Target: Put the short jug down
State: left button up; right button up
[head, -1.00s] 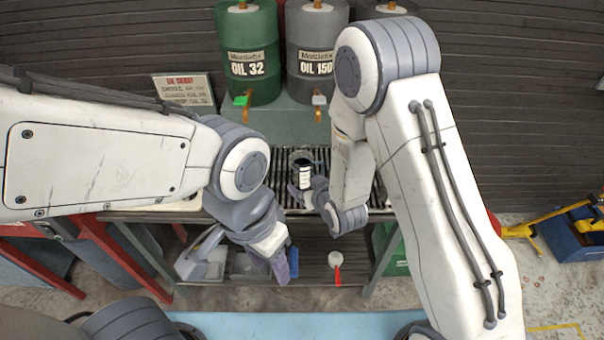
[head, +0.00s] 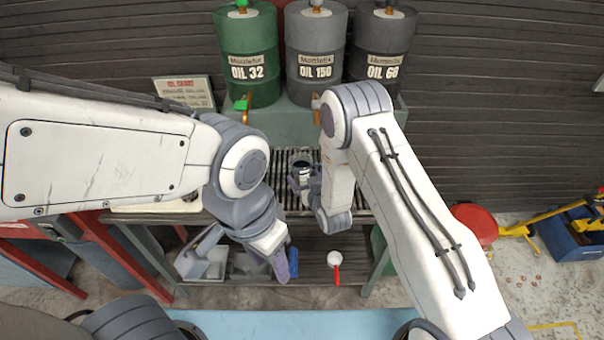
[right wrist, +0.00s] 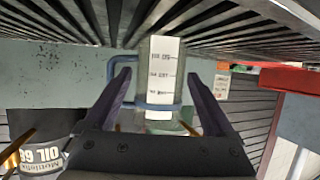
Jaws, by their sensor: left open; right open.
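The short jug (head: 302,166) is a small clear jug with a white marked label and a dark rim, standing on the slatted grate of the bench in the head view. In the right wrist view, which is upside down, the jug (right wrist: 160,85) has a blue band and a blue handle, and its base is at the grate. My right gripper (head: 301,184) is open, with its fingers (right wrist: 160,90) apart on either side of the jug. My left gripper (head: 284,268) is open and empty in front of the bench; its fingers overlap from above.
Green (head: 249,55), middle grey (head: 316,60) and right grey (head: 382,60) oil drums stand behind the grate (head: 285,180), with taps in front. An oil chart (head: 184,91) stands at left. The lower shelf (head: 310,262) holds bins and a red-handled item (head: 335,263).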

jog(key=shift+x, duration=1.3)
grip_shut()
jog(key=shift+r, duration=0.1)
jog(key=shift+r, duration=0.1)
